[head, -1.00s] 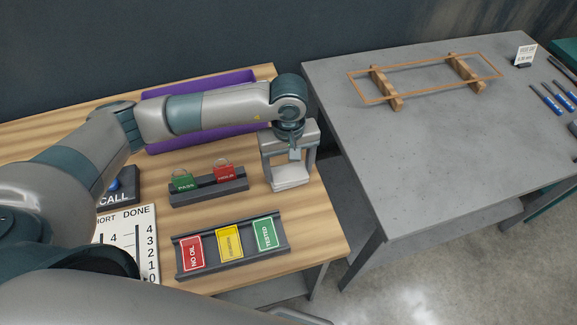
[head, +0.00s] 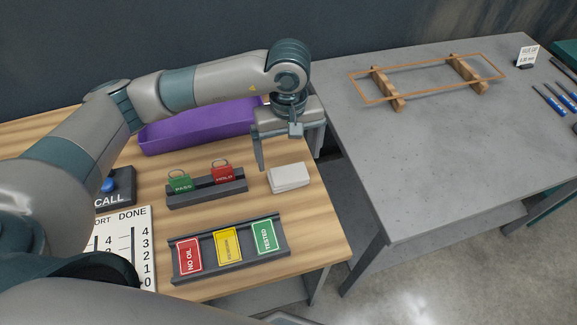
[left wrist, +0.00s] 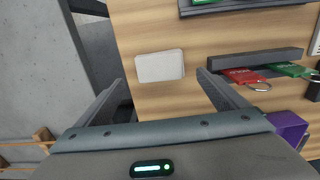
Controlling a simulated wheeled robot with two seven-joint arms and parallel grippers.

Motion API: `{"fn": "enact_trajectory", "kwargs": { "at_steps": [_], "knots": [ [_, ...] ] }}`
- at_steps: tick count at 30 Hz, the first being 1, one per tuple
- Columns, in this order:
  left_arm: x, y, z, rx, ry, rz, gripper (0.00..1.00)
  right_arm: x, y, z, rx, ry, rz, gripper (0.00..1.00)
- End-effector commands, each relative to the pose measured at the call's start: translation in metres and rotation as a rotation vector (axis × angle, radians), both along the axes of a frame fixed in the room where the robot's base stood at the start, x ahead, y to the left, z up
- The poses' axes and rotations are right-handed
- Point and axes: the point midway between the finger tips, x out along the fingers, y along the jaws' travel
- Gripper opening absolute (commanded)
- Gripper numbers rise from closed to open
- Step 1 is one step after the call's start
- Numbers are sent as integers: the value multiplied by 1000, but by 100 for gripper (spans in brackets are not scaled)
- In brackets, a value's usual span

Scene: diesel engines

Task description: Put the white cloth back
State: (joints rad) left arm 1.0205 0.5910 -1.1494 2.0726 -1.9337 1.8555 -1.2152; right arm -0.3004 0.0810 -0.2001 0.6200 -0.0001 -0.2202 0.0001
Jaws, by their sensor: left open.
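The white cloth (head: 289,178) lies folded flat on the wooden table, near its right edge. It also shows in the left wrist view (left wrist: 160,66), beyond and between the finger tips. My left gripper (head: 290,163) is open and empty above the cloth, with its fingers spread and pointing down, apart from it. In the left wrist view the two fingers (left wrist: 160,80) stand wide on either side of the cloth. My right gripper is not in view.
A black rack with green and red tags (head: 207,188) stands left of the cloth. A card holder (head: 230,250) lies in front, a purple tray (head: 190,128) behind. A grey table (head: 430,150) with a wooden frame (head: 425,78) stands right, across a gap.

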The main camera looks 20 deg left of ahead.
Motion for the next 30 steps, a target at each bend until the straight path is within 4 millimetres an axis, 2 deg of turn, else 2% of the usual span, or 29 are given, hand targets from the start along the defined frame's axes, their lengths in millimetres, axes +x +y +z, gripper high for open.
{"fn": "enact_trajectory", "kwargs": {
  "at_steps": [1, 6, 12, 30],
  "knots": [
    [1, 0, 6, 0, -5, -2, 92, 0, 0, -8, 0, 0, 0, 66],
    [1, 0, 34, 0, -4, -3, 92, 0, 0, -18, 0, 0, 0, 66],
    [0, 0, 55, 0, -1, -1, 92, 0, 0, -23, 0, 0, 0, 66],
    [0, 0, 60, 1, 1, -1, 92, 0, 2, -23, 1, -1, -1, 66]
  ]
}}
